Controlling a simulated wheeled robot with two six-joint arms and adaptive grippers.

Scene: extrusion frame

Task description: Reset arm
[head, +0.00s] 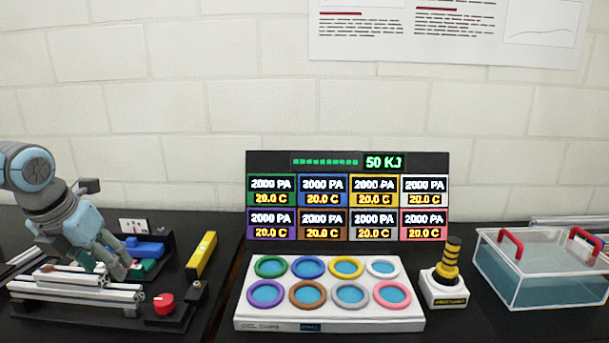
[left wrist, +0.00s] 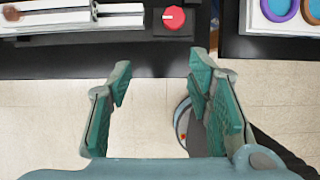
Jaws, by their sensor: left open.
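My left arm comes in from the left in the head view. Its gripper (head: 112,266) points down in front of the extrusion frame station, partly covering it. In the left wrist view the two green-padded fingers of my left gripper (left wrist: 160,78) are spread wide with nothing between them. The dark table edge and pale floor show beyond and between the fingers. The aluminium extrusions (head: 75,287) lie on the black station base, and they also show at the top of the left wrist view (left wrist: 90,20). My right gripper is in neither view.
A red knob (head: 163,303) sits at the station's front right corner. A blue block (head: 146,248) and a yellow bar (head: 201,255) lie near. The white ring panel (head: 330,325), yellow-black button post (head: 446,272) and clear water tank (head: 540,290) stand right.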

